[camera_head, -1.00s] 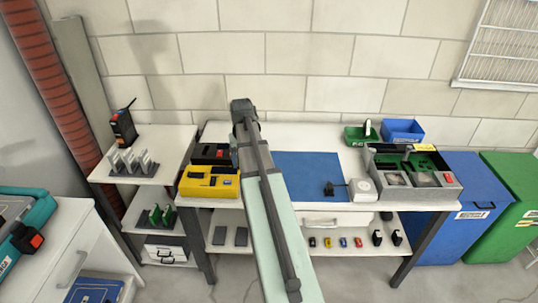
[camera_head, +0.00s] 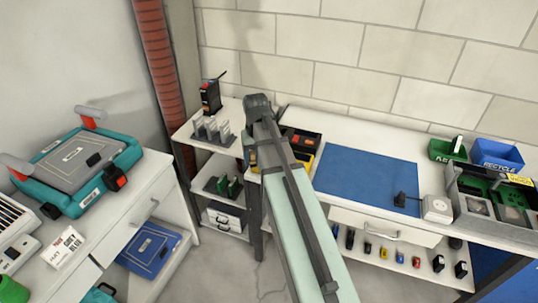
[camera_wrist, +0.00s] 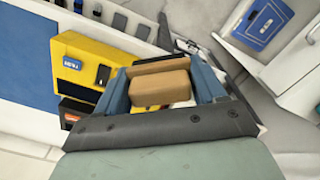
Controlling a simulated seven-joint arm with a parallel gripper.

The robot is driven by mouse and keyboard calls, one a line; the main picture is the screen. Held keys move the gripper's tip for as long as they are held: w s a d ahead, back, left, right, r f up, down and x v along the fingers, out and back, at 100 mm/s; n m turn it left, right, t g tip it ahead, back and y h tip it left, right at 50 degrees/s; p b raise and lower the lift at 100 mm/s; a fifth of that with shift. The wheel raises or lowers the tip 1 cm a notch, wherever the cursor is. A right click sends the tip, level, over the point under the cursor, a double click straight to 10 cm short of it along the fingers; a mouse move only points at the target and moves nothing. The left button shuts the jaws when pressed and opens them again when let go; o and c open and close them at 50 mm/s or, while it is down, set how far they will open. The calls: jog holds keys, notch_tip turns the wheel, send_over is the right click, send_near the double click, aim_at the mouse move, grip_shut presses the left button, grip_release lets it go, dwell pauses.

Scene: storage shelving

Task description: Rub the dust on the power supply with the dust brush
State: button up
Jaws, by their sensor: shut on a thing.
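In the wrist view my gripper (camera_wrist: 163,90) has two blue fingers. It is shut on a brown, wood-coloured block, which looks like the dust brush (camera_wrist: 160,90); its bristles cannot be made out. In the head view my arm hides the gripper and what it holds. An open grey case with green boards (camera_head: 507,210) stands at the right end of the workbench and may be the power supply, but I cannot tell for sure. No dust can be made out.
The workbench has a blue mat (camera_head: 365,178) and a white box (camera_head: 436,208). A yellow case (camera_wrist: 95,65) lies below the gripper in the wrist view. A small shelf unit (camera_head: 215,155) stands left of my arm. A teal case (camera_head: 80,165) sits on a cabinet at left.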

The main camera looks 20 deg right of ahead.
jog(key=shift+a, duration=0.95)
jog(key=shift+s+d+r, duration=0.1)
jog(key=shift+d, duration=1.15)
jog(key=s+d+m, duration=0.2)
jog(key=s+d, duration=0.3)
jog(key=d, duration=0.6)
jog(key=s+d+r+m, duration=0.1)
jog(key=s+d+m, duration=0.25)
jog(key=d, duration=0.75)
jog(key=s+d+m, duration=0.1)
jog(key=s+d, duration=0.4)
jog(key=d, duration=0.7)
jog(key=s+d+r+m, duration=0.1)
jog(key=s+d+m, duration=0.8)
jog(key=s+d, duration=0.5)
jog(key=s+d+r+m, duration=0.1)
jog(key=s+d+m, duration=0.8)
jog(key=s+d, duration=0.6)
jog(key=s, duration=0.5)
jog(key=shift+r, duration=0.25)
